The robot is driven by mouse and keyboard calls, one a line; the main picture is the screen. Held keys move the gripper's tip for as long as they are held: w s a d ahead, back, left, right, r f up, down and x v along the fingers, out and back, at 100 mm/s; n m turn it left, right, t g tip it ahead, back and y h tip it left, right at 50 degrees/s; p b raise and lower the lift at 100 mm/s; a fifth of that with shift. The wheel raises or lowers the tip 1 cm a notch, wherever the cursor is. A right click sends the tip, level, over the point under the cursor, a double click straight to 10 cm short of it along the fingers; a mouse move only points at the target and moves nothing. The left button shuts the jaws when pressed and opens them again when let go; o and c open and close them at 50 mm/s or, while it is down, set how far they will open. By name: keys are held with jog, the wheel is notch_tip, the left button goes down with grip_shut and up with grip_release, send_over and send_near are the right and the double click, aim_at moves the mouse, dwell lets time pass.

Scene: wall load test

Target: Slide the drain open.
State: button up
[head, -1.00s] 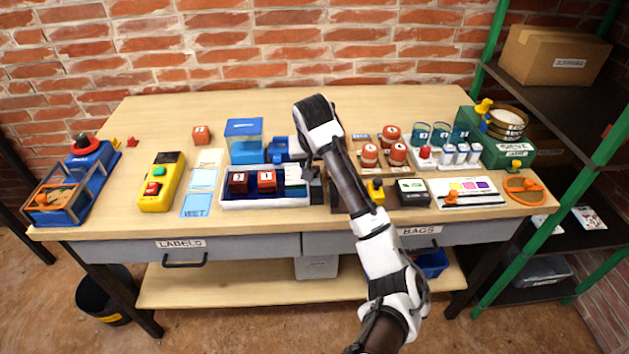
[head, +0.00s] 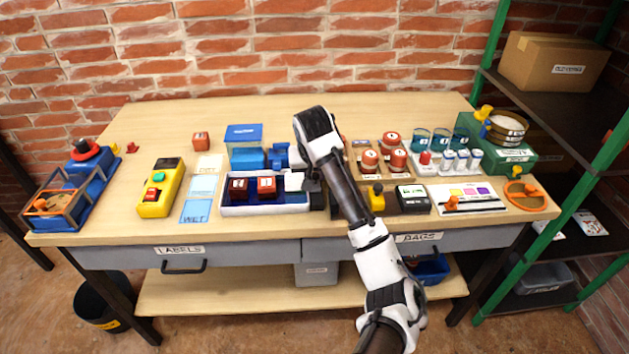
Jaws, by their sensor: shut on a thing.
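My gripper (head: 312,190) is low at the tray's right end, shut on a small part there that I take to be the drain slide. The fingers and my arm mostly hide that part, so its position cannot be told. A white block (head: 294,181) shows just left of the fingers.
Behind the tray stands a blue box-like unit (head: 244,146). To the left are label cards (head: 203,185) and a yellow button box (head: 160,188).

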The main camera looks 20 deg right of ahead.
aim_at(317, 191)
jog(key=shift+s+a, duration=0.3)
jog(key=shift+s, duration=0.65)
jog(key=shift+s+a, duration=0.25)
jog(key=shift+s, duration=0.7)
jog(key=o, duration=0.9)
jog(key=shift+c, duration=0.2)
notch_tip(317, 191, up, 7)
jog(key=p, duration=0.6)
jog(key=shift+p, duration=0.4)
